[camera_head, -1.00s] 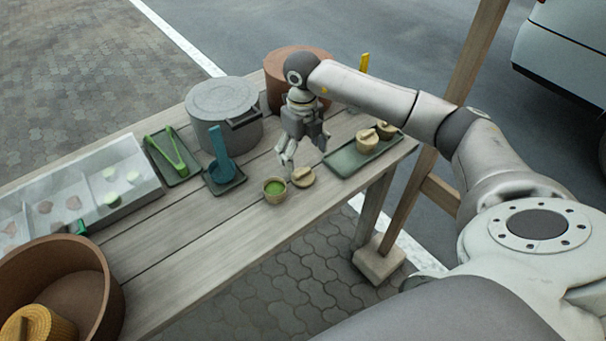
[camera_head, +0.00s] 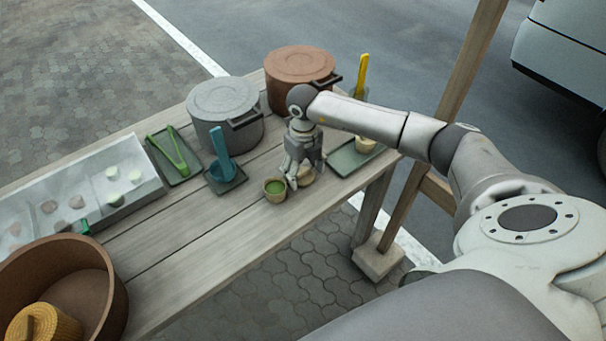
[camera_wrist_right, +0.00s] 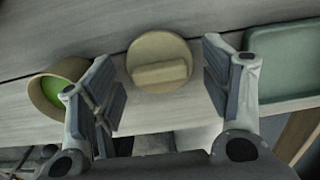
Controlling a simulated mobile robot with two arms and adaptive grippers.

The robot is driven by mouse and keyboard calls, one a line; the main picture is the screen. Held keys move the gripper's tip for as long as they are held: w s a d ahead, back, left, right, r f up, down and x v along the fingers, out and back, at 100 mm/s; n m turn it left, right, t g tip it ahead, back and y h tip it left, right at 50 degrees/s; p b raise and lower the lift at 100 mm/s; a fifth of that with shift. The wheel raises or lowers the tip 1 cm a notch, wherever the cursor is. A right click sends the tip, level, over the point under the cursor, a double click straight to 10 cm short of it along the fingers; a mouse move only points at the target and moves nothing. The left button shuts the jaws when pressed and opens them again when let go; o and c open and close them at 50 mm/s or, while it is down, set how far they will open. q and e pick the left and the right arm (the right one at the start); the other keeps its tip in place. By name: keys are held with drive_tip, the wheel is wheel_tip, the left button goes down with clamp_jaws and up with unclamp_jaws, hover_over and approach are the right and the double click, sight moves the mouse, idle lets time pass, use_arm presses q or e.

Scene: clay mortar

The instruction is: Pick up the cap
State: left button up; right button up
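The cap (camera_wrist_right: 160,62) is a round, pale wooden disc with a raised bar across its top. It lies flat on the wooden table in the right wrist view, between and beyond my open fingertips. In the head view the cap (camera_head: 306,177) is partly hidden behind my right gripper. My right gripper (camera_head: 303,178) is low over the table, with its fingers pointing down; it also shows in the right wrist view (camera_wrist_right: 160,85), open and empty. A small cup with green contents (camera_head: 275,189) stands just left of the cap. My left gripper is not in view.
A green tray (camera_head: 345,160) with a small cup (camera_head: 365,145) lies to the right, close to my right finger. A grey pot (camera_head: 222,105) and a brown pot (camera_head: 298,75) stand behind. The table's front edge is near the cap.

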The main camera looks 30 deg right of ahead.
drive_tip(key=c, duration=0.3)
drive_tip(key=shift+c, duration=0.2)
drive_tip(key=shift+r, duration=0.15)
